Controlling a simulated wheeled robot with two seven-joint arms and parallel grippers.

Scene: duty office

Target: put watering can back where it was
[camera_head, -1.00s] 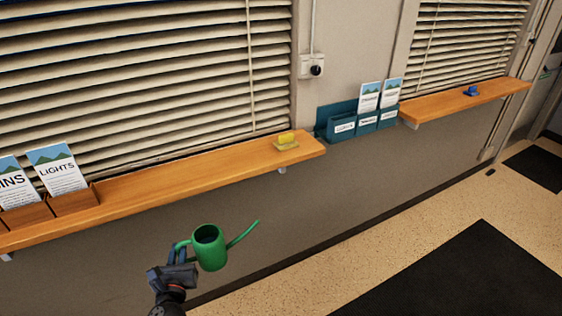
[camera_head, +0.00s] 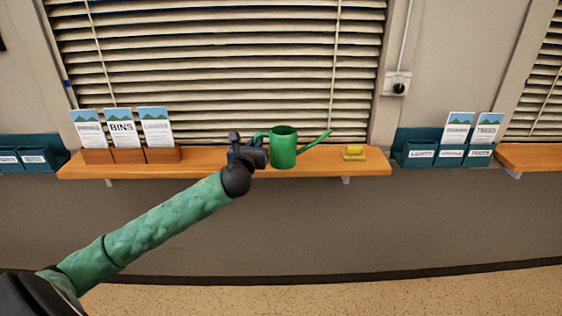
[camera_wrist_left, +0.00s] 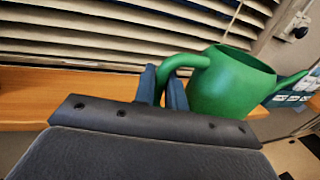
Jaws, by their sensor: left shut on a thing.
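The green watering can (camera_head: 284,152) is upright in front of or over the wooden shelf (camera_head: 220,165), its spout pointing right. My left gripper (camera_head: 258,152) is shut on its handle, at the can's left side. In the left wrist view the can (camera_wrist_left: 232,85) shows at the right, with its handle between the blue fingers (camera_wrist_left: 163,88). I cannot tell whether the can's base touches the shelf. My right gripper is not in view.
A yellow sponge on a small dish (camera_head: 353,153) sits on the shelf, right of the can. Brown leaflet holders (camera_head: 130,156) stand at the shelf's left. Teal leaflet boxes (camera_head: 450,153) are on the wall at right. Blinds (camera_head: 220,60) hang behind the shelf.

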